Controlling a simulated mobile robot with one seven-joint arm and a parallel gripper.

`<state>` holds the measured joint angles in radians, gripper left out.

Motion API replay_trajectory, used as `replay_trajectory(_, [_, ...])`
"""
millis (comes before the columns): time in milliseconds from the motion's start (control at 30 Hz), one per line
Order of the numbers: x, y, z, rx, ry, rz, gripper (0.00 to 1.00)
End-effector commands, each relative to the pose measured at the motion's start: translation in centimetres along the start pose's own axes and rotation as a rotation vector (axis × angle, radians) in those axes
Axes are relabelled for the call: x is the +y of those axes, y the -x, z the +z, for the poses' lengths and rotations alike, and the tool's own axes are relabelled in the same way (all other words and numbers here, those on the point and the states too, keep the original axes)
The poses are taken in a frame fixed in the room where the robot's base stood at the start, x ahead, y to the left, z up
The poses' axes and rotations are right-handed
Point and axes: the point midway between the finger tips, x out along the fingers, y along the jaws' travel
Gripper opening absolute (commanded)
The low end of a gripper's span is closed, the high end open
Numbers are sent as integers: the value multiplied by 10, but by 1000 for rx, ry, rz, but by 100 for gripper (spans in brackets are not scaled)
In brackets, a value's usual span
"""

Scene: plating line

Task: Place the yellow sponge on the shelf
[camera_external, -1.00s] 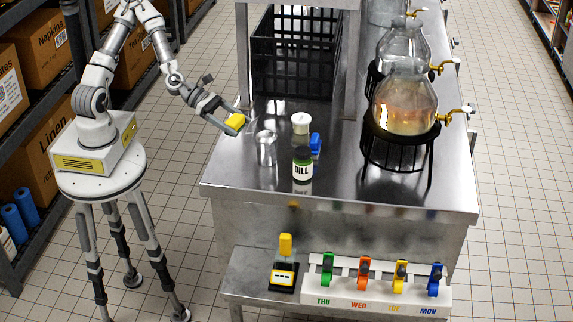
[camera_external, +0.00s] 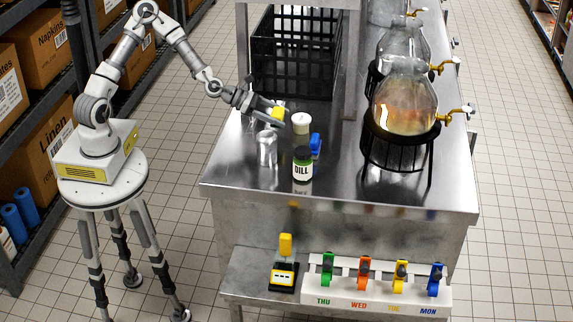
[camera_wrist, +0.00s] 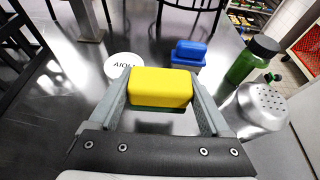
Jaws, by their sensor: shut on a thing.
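The yellow sponge (camera_external: 278,114) has a green underside, visible in the wrist view (camera_wrist: 160,86). My gripper (camera_external: 271,115) is shut on it, with a grey finger at each end of the sponge in the wrist view (camera_wrist: 161,104). It holds the sponge above the steel counter (camera_external: 235,180), over the area by the metal shaker and the white-lidded container. A raised shelf edge (camera_external: 305,4) crosses the top of the external view; a lower ledge (camera_external: 245,280) runs along the counter's front. I cannot tell which of these is the task's shelf.
Close by stand a metal shaker (camera_external: 267,149), a dill jar (camera_external: 302,168), a white-lidded AIOLI container (camera_wrist: 122,66) and a blue object (camera_wrist: 188,50). A black crate (camera_external: 293,55) is behind; glass dispensers (camera_external: 404,100) are right. The ledge holds a yellow-black device (camera_external: 284,272) and coloured day clips (camera_external: 365,270).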

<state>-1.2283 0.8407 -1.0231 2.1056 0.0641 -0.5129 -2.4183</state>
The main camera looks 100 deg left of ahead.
Motion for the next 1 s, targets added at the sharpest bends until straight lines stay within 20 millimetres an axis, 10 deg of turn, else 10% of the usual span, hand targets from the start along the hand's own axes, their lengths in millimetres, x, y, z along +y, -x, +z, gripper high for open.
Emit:
replay_trajectory(500, [-2, -24, -57, 1, 0, -2, 29])
replay_trajectory(867, [-1, -25, -62, 0, 0, -2, 29])
replay_trajectory(900, [-1, -25, -61, 0, 0, -2, 85])
replay_trajectory(1000, [-1, -25, -61, 0, -1, -2, 100])
